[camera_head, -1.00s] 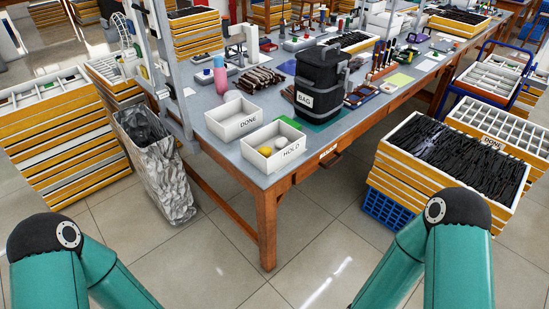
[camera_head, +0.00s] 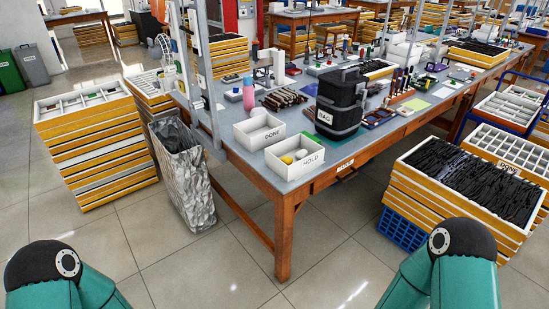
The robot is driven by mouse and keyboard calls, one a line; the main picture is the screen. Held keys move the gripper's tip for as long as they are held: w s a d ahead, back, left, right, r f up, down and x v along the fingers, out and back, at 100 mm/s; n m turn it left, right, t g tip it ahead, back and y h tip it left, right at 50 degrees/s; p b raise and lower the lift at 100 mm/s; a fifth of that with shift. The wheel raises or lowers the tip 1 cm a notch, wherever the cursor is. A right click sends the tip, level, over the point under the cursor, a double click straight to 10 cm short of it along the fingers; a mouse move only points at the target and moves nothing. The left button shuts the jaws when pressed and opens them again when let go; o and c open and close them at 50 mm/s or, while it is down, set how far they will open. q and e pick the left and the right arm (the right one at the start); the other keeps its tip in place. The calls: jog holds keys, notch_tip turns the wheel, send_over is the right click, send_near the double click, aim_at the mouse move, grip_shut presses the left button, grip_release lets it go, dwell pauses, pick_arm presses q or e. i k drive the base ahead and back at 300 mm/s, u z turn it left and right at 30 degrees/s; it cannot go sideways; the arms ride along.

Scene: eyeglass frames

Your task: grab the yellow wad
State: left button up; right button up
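The yellow wad (camera_head: 287,159) lies in the white open box labelled HOLD (camera_head: 311,161), at the near left corner of the workbench (camera_head: 260,181). A pale grey round wad (camera_head: 300,154) lies beside it in the same box. The front wall of the box hides the lower part of both. My two teal arms show only at the bottom left and bottom right, well short of the bench. Neither gripper is in the picture.
A white box labelled DONE (camera_head: 258,131) stands behind the HOLD box, and a black BAG container (camera_head: 341,104) to the right. A grey bin (camera_head: 185,185) stands left of the bench. Yellow tray stacks (camera_head: 100,150) flank both sides. The floor in front is clear.

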aim_at(288, 160)
jog(key=u, duration=0.25)
jog(key=i, duration=1.5)
jog(key=z, duration=0.4)
